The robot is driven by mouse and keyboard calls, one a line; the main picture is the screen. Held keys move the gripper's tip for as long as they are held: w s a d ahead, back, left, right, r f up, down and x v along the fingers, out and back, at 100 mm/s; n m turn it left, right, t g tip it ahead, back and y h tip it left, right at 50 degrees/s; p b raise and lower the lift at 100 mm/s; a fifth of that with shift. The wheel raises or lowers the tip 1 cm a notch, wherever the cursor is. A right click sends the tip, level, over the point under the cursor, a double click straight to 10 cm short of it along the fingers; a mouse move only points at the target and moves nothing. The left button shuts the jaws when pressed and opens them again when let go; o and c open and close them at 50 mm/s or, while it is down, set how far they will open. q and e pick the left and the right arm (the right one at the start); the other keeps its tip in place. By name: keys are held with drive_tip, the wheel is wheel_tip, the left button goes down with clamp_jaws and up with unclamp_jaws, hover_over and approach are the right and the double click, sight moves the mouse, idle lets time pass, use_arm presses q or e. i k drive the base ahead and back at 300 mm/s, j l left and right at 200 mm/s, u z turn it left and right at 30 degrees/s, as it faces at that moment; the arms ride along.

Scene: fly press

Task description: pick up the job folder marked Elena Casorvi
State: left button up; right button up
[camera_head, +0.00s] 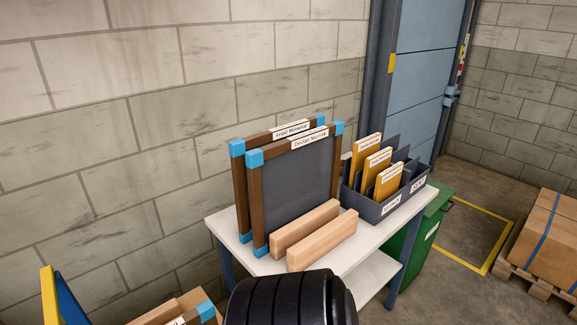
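Three yellow job folders stand in a dark grey divided box on a white table: a back one (366,149), a middle one (377,167) and a front one (389,182). Each has a white name strip along its top edge. The strips are too small to read, so I cannot tell which folder is marked Elena Casorvi. The folders lean slightly in the left row of the box (382,210). The right row shows dark dividers and no folder that I can see. Neither of my grippers is in view.
Two wood-framed dark screens (300,185) with blue corners and name labels stand left of the box, behind two wooden blocks (322,242). The white table (228,221) stands by the block wall. A green bin (411,255) is beside it; a loaded pallet (545,275) is at right.

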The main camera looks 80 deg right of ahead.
sight(387, 183)
drive_tip(key=z, duration=3.4)
drive_tip(key=i+l+u, duration=0.1)
drive_tip(key=i+l, duration=0.2)
drive_tip(key=i+l+u, duration=0.15)
drive_tip(key=l, duration=0.3)
drive_tip(key=i+l+u, duration=0.1)
drive_tip(key=i+l, duration=0.25)
